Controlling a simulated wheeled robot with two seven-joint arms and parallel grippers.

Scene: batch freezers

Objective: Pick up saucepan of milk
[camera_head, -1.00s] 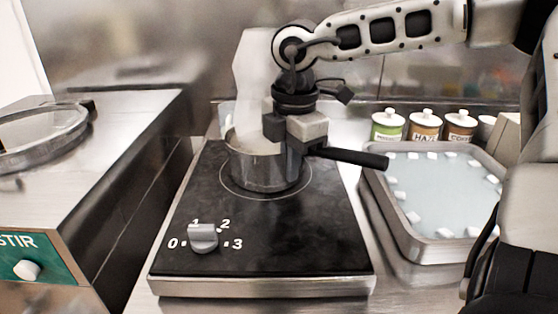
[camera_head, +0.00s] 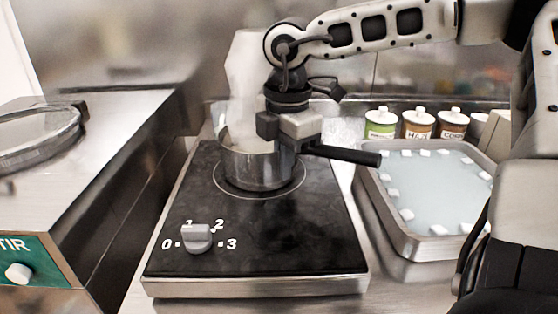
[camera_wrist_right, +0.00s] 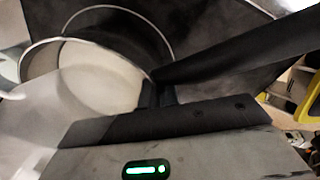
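The saucepan of milk (camera_head: 258,170) is a steel pot on the hob's ring, with its black handle (camera_head: 345,154) pointing right. Whether its base touches the hob cannot be told. White milk (camera_wrist_right: 100,78) shows inside it in the right wrist view. My right gripper (camera_head: 289,150) points down at the root of the handle, beside the rim. In the right wrist view its dark fingers (camera_wrist_right: 158,95) are close together at that root and look shut on it. The gripper body hides part of the pan's right side. My left gripper is not in view.
The black hob (camera_head: 265,235) has a dial knob (camera_head: 197,238) in front. A steel tray (camera_head: 425,246) of pale liquid with white cubes is at right. Lidded jars (camera_head: 418,124) stand behind it. A steel machine (camera_head: 85,165) stands at left. Steam rises behind the gripper.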

